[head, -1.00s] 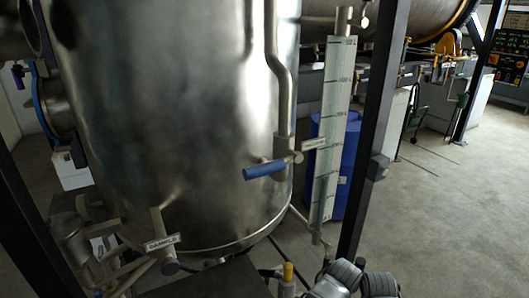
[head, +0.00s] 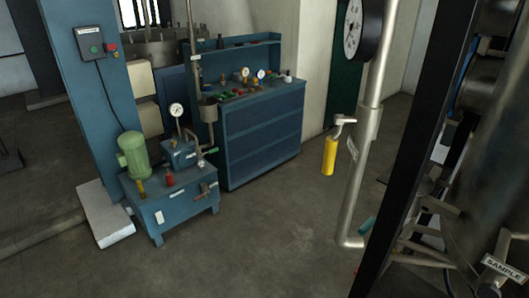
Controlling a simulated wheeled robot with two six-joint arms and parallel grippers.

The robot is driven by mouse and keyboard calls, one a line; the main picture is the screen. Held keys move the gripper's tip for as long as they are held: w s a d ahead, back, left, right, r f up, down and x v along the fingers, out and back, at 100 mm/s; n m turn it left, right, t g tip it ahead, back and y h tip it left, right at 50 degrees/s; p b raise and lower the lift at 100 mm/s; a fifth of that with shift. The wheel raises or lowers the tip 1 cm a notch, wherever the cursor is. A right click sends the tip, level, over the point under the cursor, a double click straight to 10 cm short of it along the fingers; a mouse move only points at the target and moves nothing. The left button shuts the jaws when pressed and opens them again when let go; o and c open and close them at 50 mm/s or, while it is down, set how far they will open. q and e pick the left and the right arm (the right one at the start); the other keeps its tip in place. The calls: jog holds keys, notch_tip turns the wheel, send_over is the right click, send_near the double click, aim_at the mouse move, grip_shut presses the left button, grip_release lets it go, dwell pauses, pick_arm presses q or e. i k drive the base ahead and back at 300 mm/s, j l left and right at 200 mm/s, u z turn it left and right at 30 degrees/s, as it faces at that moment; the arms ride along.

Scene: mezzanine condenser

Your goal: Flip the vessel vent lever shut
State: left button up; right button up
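The metal vessel (head: 490,165) shows only in part at the far right edge, behind a dark post (head: 425,130). A tag reading SAMPLE (head: 503,269) is at the lower right. The blue-handled lever seen on the vessel's pipe earlier is out of view. A yellow-handled lever (head: 330,156) hangs down from a grey pipe (head: 366,130) left of the post. I cannot read the small tag beside it, nor tell whether it is the vent lever. Neither of my grippers is in view.
A blue pump unit (head: 172,200) with a green motor (head: 136,155) stands on the left. Behind it is a blue workbench (head: 265,135) with small parts on top. The concrete floor (head: 270,240) in front is clear.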

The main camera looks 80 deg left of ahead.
aim_at(332, 141)
jog(key=k+u, duration=0.1)
jog(key=u, duration=0.85)
jog(key=k+j+u, duration=0.1)
jog(key=u, duration=0.4)
jog(key=i+l+u, duration=0.1)
jog(key=u, duration=0.25)
jog(key=l+u, duration=0.2)
jog(key=u, duration=0.15)
jog(key=l+u, duration=0.2)
jog(key=u, duration=0.15)
jog(key=i, duration=0.05)
